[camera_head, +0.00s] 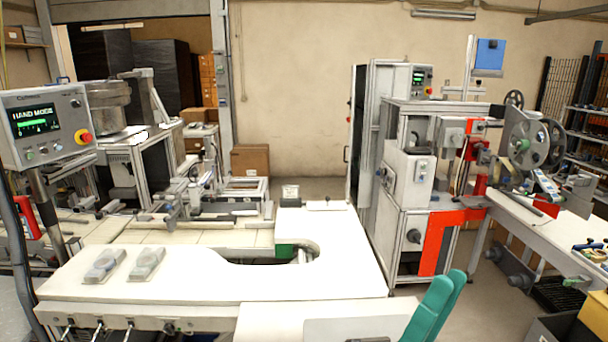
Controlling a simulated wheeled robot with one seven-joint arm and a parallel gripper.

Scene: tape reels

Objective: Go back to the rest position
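My gripper and arm do not show in the head view. Grey reels (525,139) are mounted upright on the machine at the right, above a white bench (535,222). A white worktable (190,279) with a curved cutout fills the near middle. Two small grey-and-clear objects, one at the left (104,265) and one at the right (147,263), lie side by side on its left part. I cannot tell what they are.
A control panel (45,125) reading "HAND MODE" stands at the left. A teal chair-like back (437,308) rises at the near edge, right of centre. A tall machine with an orange-red frame (437,243) stands at the right. Cardboard boxes (250,160) stand by the back wall.

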